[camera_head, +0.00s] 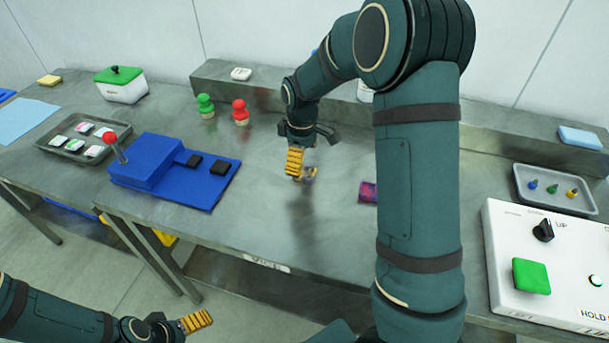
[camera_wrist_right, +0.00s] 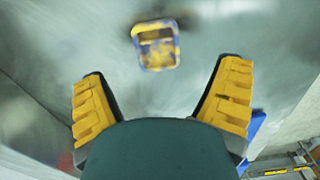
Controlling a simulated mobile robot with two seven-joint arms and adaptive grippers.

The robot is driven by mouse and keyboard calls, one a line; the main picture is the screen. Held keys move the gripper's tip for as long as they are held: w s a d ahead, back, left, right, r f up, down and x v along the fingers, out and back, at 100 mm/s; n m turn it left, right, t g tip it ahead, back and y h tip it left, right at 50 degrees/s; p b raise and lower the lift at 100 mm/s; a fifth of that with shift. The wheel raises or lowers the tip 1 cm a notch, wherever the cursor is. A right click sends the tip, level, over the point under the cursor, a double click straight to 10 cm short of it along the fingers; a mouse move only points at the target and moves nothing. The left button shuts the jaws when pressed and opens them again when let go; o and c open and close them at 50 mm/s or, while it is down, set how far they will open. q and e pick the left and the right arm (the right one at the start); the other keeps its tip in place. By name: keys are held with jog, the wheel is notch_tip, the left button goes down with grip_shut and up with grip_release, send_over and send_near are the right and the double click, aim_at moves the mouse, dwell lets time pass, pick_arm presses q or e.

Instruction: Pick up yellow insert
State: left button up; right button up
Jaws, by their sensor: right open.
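A small yellow piece with blue-purple parts, which looks like the yellow insert (camera_head: 310,173), lies on the steel table just by my right gripper (camera_head: 299,163). In the right wrist view the yellow insert (camera_wrist_right: 157,45) is blurred, a yellow frame with a bluish-grey middle. It sits ahead of the fingertips, between their lines, and apart from them. My right gripper (camera_wrist_right: 165,95) is open and empty, and partly covers the insert in the head view. My left gripper (camera_head: 197,321) is at the bottom left, off the table's front edge; its opening is unclear.
A magenta-purple piece (camera_head: 368,191) lies right of the insert, partly behind my arm. A blue fixture (camera_head: 150,165) with a red-knobbed lever stands left. Green (camera_head: 205,106) and red (camera_head: 240,112) knobbed pieces stand behind. A tray (camera_head: 524,195) of small coloured pegs and a control box (camera_head: 500,240) are right.

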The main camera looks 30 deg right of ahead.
aim_at(305, 173)
jog(key=f, duration=0.1)
jog(key=f+b, duration=0.1)
jog(key=f, duration=0.3)
jog(key=shift+s+d+f, duration=0.1)
jog(key=shift+s+d, duration=0.05)
jog(key=shift+d, duration=0.15)
jog(key=c, duration=1.2)
